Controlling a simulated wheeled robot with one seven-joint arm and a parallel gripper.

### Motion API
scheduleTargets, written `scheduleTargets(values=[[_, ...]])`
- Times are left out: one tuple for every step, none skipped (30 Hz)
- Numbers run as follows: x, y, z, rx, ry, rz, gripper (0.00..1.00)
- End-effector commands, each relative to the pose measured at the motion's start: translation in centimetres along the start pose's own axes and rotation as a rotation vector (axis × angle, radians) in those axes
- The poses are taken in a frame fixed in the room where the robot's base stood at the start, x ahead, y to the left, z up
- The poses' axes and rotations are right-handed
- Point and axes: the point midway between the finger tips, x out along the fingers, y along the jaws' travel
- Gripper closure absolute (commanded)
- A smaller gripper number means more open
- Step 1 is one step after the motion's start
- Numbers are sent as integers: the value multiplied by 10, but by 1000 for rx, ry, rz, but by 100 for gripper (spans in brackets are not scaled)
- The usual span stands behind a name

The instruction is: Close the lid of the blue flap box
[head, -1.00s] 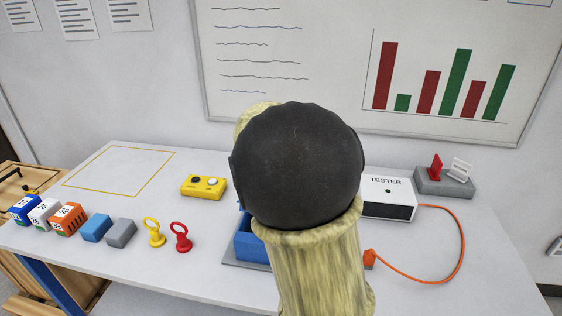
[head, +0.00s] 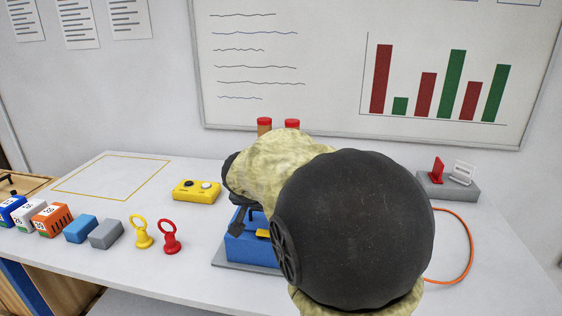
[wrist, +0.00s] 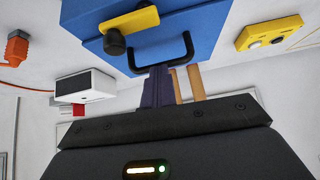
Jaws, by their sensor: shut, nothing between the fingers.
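A yellow latch piece (wrist: 130,22) and a black handle (wrist: 160,58) show on the blue box in the wrist view. My gripper (wrist: 158,88) is shut and empty, its dark fingers close to the handle; I cannot tell whether they touch it. In the head view the dark fingertips show at the box's upper left. How far the lid is open cannot be told.
A yellow button box (head: 196,191) stands left of the blue box. Red (head: 170,237) and yellow ring pegs, blocks and cubes lie further left. Two red-capped posts (head: 264,125) stand behind my arm. A white tester (wrist: 86,85) and orange cable (head: 468,250) are on the right.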

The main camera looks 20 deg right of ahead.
Motion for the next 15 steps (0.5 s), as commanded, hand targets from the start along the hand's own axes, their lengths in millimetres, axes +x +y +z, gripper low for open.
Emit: scheduleTargets(values=[[9, 1, 14, -7, -18, 12, 100], [9, 1, 16, -7, -20, 13, 100], [10, 2, 17, -7, -21, 14, 100], [10, 2, 18, -6, -22, 15, 100], [11, 2, 19, -6, -23, 15, 100], [11, 2, 20, -6, -23, 16, 100], [11, 2, 20, -6, -24, 16, 100], [12, 2, 21, -6, -24, 17, 100], [12, 2, 21, -6, -25, 18, 100], [12, 2, 21, -6, -25, 18, 100], [12, 2, 21, -5, -25, 18, 100], [12, 2, 21, -5, -26, 19, 100], [12, 2, 21, -5, -26, 19, 100], [12, 2, 21, -4, -26, 19, 100], [12, 3, 21, -4, -26, 19, 100]])
